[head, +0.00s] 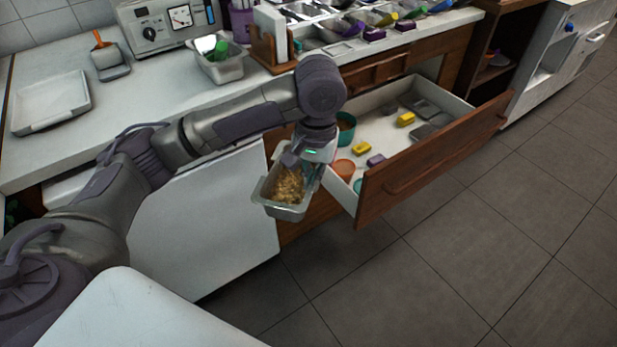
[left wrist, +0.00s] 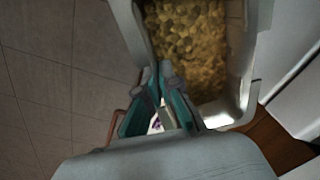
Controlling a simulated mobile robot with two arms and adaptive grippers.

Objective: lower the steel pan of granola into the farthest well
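The steel pan of granola (head: 268,200) hangs in the air in front of the counter, beside the open drawer. It is a deep rectangular pan, roughly level, with golden-brown granola inside. My left gripper (head: 308,166) is shut on the pan's right wall. In the left wrist view the gripper's fingers (left wrist: 158,105) meet at the pan's rim, and the granola (left wrist: 188,45) fills much of the view. A row of steel topping wells (head: 340,48) is set in the counter at the back. I cannot tell clearly which wells are empty. My right gripper is not in view.
The open wooden drawer (head: 430,152) juts out right of the pan, holding yellow blocks, steel lids and tubs. On the counter are a steel pan with a green item (head: 222,72), a wooden holder (head: 268,50), a white tray (head: 50,103) and a dial machine (head: 165,25).

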